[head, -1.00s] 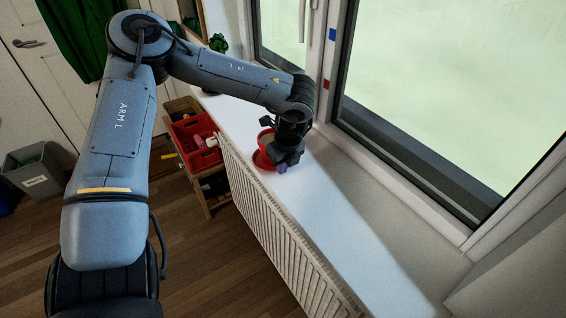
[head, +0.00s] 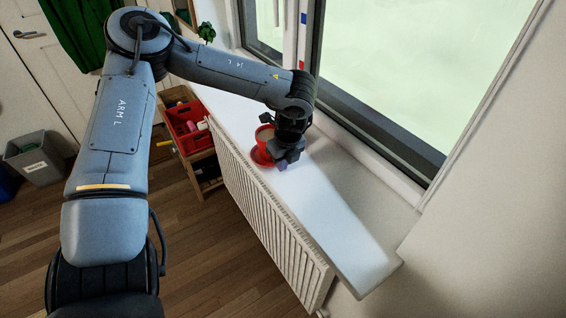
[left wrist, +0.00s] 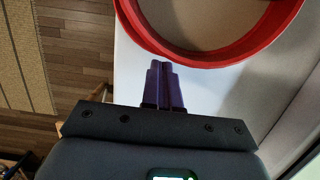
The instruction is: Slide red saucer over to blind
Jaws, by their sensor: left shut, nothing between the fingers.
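I cannot make out a blind. My right gripper is not in view.
The window frame (head: 318,70) borders the sill on the right, and a white radiator (head: 270,215) is below its left edge. A green plant (head: 206,32) stands towards the far end. A red crate (head: 187,122) is left of the sill. The near sill is bare.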

